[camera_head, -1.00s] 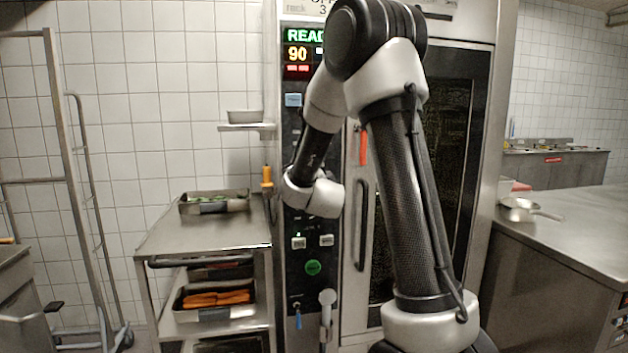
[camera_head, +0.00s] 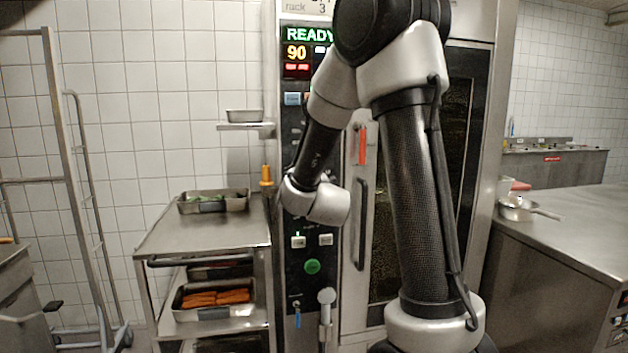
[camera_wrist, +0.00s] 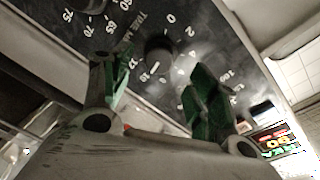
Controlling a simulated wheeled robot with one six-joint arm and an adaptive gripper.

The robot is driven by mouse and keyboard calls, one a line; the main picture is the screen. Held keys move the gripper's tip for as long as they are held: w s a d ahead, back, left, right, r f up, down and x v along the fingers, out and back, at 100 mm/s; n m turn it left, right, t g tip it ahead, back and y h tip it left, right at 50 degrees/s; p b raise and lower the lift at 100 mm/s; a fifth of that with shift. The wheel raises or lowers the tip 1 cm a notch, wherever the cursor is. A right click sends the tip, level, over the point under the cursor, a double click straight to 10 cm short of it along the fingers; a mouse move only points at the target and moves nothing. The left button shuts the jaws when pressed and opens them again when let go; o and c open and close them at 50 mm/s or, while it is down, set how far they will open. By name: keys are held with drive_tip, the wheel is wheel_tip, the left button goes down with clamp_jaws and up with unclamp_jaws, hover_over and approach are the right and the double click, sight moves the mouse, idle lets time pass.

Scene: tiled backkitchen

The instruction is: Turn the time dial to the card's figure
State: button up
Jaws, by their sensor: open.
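The black time dial (camera_wrist: 158,50) shows in the wrist view on the dark oven panel, beside the label "TIME M…". A scale with 0, 2 and 4 runs round its right side. A pale mark shows on its lower part, but I cannot tell its exact reading. My gripper (camera_wrist: 160,88) is open, its two green-padded fingers apart, with the dial beyond the gap between them. I see no contact. In the head view my arm hides the gripper and this dial.
A second dial (camera_wrist: 90,4) with figures around 65 to 75 is at the wrist view's upper left. The oven display (camera_head: 308,50) reads READY and 90. A green button (camera_head: 312,266) sits low on the panel. A steel trolley (camera_head: 165,236) stands left, a counter (camera_head: 580,225) right.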

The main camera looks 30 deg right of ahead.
drive_tip(key=v, duration=0.6)
drive_tip(key=shift+s, duration=0.15)
drive_tip(key=shift+a, duration=0.1)
